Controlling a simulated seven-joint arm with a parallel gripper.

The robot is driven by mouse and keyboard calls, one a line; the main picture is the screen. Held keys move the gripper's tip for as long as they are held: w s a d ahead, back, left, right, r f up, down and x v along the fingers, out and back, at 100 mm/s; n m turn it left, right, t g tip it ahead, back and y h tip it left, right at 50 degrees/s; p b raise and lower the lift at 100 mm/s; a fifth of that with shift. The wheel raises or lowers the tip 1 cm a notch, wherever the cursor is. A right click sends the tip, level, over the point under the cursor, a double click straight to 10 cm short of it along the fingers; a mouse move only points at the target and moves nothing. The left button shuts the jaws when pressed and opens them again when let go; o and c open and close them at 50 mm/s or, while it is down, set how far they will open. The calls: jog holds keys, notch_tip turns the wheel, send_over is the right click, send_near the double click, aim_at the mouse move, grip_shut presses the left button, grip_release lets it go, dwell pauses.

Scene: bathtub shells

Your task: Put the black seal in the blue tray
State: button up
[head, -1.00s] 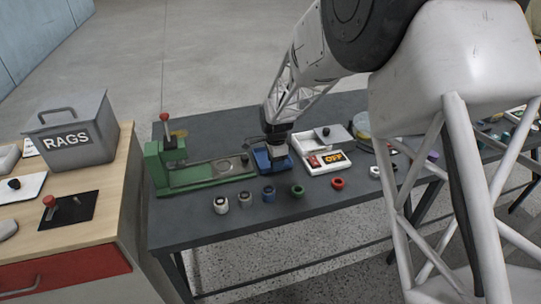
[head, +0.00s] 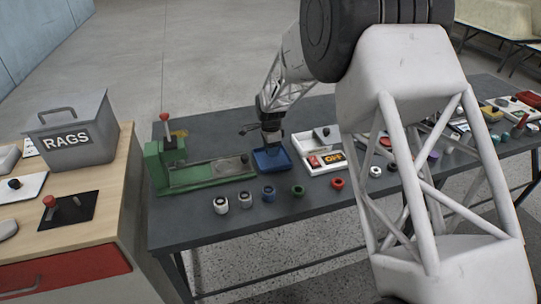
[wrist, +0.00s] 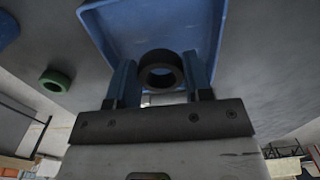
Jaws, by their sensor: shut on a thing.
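My gripper (wrist: 160,82) is shut on the black seal (wrist: 160,86), a thick dark ring held between its two blue fingers in the wrist view. Beyond the seal in that view is the blue tray (wrist: 108,22), a shallow square with raised walls. In the head view, the blue tray (head: 284,168) stands on the dark bench, right of the green fixture. My gripper (head: 271,137) is above the tray's back part there. The seal is too small and dark to make out in the head view. I cannot tell its exact height over the tray.
The green fixture (head: 205,179) with a red-knobbed lever stands left of the tray. Several rings, including a green ring (head: 298,191) and a red ring (head: 338,183), line the bench front.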

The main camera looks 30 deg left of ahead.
aim_at(270, 160)
jog(key=shift+f, duration=1.75)
jog(key=shift+f, duration=0.1)
jog(key=o, duration=1)
notch_tip(270, 160, up, 12)
jog(key=shift+r, duration=0.1)
